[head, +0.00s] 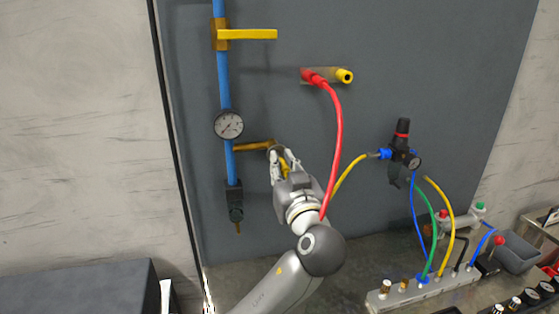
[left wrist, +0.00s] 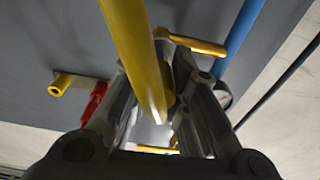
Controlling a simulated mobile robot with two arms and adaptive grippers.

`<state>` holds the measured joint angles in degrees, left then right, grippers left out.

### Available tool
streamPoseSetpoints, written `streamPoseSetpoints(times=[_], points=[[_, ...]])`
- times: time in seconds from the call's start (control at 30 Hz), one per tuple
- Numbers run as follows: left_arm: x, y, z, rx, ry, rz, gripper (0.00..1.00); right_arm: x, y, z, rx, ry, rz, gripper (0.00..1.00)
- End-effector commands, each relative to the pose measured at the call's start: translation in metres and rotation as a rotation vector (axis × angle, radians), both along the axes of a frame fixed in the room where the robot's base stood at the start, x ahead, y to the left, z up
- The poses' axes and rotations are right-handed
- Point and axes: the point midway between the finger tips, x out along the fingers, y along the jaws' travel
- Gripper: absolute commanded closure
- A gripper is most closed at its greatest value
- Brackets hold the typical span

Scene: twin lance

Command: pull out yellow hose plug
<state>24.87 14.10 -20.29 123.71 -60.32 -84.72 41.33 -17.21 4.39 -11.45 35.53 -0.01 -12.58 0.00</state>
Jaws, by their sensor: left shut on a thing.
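A yellow hose (head: 349,174) runs from the regulator on the right down behind my arm toward my left gripper (head: 283,160). The gripper is shut on the yellow hose plug (head: 285,170), at the end of a brass branch pipe (head: 253,146) from the blue pipe. In the left wrist view the yellow hose (left wrist: 128,45) passes between the gripper fingers (left wrist: 155,105), and the brass branch (left wrist: 195,45) shows just beyond. Fingers and hose hide the joint, so I cannot tell whether the plug is seated. My right gripper is not in view.
A blue pipe (head: 222,80) carries a yellow-handled valve (head: 247,34) and a gauge (head: 229,124). A red hose (head: 337,125) hangs close beside my wrist from a red plug (head: 312,76), near a yellow socket (head: 345,76). A regulator (head: 402,145) and a manifold (head: 410,290) are right.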

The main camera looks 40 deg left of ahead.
Motion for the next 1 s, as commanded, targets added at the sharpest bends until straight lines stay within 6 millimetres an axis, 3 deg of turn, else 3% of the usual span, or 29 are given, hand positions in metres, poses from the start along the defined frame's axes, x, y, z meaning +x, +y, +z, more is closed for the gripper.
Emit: streamPoseSetpoints(times=[1.0], points=[[-0.029, -0.034, 0.0, -0.001, 0.001, 0.0, 1.0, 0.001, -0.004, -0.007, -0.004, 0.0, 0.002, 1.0]])
